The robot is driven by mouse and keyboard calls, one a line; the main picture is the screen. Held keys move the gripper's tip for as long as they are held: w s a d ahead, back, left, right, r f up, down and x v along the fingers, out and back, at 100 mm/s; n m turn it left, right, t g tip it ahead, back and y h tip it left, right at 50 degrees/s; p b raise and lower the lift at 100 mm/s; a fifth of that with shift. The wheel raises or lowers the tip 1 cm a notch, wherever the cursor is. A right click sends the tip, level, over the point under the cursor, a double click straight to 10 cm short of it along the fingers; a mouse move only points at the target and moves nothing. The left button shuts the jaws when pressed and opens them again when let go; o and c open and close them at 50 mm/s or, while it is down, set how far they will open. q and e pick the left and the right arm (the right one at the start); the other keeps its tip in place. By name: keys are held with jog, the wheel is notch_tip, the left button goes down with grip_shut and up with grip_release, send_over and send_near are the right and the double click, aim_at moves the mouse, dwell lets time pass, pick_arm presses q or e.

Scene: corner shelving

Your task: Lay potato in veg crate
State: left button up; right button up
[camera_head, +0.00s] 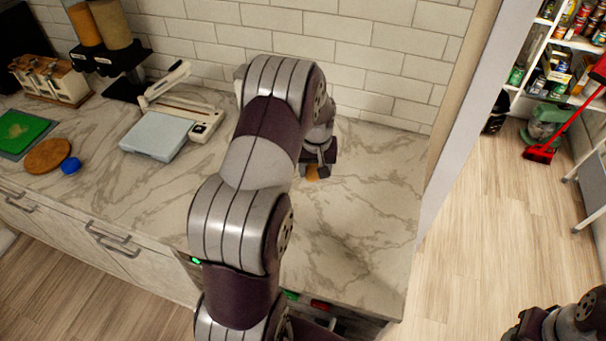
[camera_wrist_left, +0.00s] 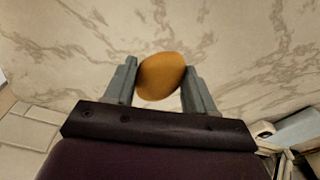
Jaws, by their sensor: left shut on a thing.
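The potato (camera_wrist_left: 160,76) is a smooth orange-brown oval. In the left wrist view it sits between the two grey fingers of my left gripper (camera_wrist_left: 159,82), which is shut on it. In the head view my left gripper (camera_head: 315,168) points down over the marble counter (camera_head: 372,205), and a small part of the potato (camera_head: 312,175) shows at its fingertips. I cannot tell how far the potato is from the counter. I do not make out a veg crate; my left arm hides part of the counter.
A white slicer-like device (camera_head: 172,128) stands on the counter left of my arm. A green board (camera_head: 20,132), a round brown board (camera_head: 47,155) and a blue object (camera_head: 70,166) lie farther left. The counter right of my gripper is clear, ending at a wall edge.

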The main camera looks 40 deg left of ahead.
pick_arm(q)
jog(key=a+f, duration=0.1)
jog(key=a, duration=0.1)
jog(key=s+a+f+p, duration=0.1)
jog(key=shift+a+f, duration=0.2)
jog(key=shift+a, duration=0.2)
notch_tip(320, 180, down, 4)
jog(key=shift+w+d+r+p, duration=0.1)
jog(key=shift+w+r+p, duration=0.1)
jog(key=shift+p, duration=0.3)
jog(key=shift+s+f, duration=0.1)
jog(key=shift+f, duration=0.15)
jog(key=o, duration=1.1)
jog(key=shift+c, duration=0.2)
jog(key=shift+o, duration=0.2)
